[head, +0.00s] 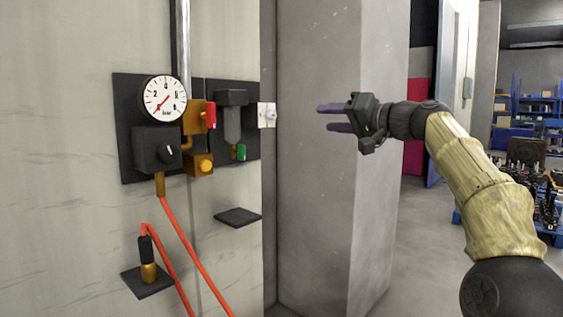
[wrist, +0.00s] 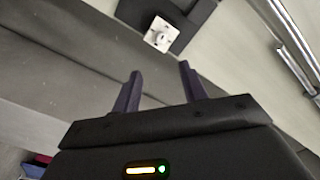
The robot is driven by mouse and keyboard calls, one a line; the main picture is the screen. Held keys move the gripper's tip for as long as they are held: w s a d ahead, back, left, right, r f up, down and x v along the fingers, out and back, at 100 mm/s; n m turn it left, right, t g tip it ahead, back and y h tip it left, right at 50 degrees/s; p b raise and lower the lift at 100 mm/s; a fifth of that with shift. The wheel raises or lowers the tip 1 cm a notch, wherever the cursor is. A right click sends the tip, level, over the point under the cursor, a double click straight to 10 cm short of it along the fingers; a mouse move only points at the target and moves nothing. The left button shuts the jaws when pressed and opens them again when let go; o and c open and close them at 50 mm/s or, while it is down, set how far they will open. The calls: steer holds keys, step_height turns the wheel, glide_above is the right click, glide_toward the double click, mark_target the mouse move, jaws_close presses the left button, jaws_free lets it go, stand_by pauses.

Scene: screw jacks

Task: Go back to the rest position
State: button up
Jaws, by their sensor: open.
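My gripper (head: 322,117) is raised in the air in front of the grey pillar, its two purple fingers pointing left toward the wall panel. In the wrist view my gripper (wrist: 160,80) shows both fingers apart with nothing between them. My arm reaches in from the lower right. A white square plate with a knob (head: 267,115) is at the right edge of the panel, left of the fingertips in the head view. The white plate also shows in the wrist view (wrist: 160,34), beyond the fingers and apart from them.
The dark panel (head: 128,150) carries a pressure gauge (head: 164,98), a red valve handle (head: 209,115) and a green knob (head: 240,152). Below are an empty black shelf (head: 238,217) and a hose fitting (head: 147,260) with an orange hose (head: 195,255). The pillar (head: 325,220) stands behind my gripper.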

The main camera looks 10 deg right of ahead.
steer(key=w+a+f+g+h, duration=0.2)
steer(key=a+f, duration=0.2)
steer(key=f, duration=0.4)
steer(key=w+a+f+g+h, duration=0.1)
steer(key=w+a+f, duration=0.1)
steer(key=a+f, duration=0.35)
steer(key=s+a+f+g+h, duration=0.1)
steer(key=s+f+g+h, duration=0.1)
steer(key=f, duration=0.7)
steer(key=s+a+f+g+h, duration=0.1)
steer(key=s+f+g, duration=0.1)
steer(key=f, duration=0.8)
steer(key=s+d+f+n+g+h, duration=0.15)
steer(key=s+f+g+h, duration=0.35)
steer(key=s+f, duration=2)
steer(key=w+p+v, duration=0.2)
steer(key=p+v, duration=1.2)
steer(key=v, duration=0.1)
steer(key=w+d+r+p+v, duration=0.1)
steer(key=w+p+v, duration=0.2)
steer(key=p+v, duration=1.1)
steer(key=shift+r, duration=0.55)
steer(key=shift+s+a, duration=0.1)
steer(key=shift+a, duration=0.05)
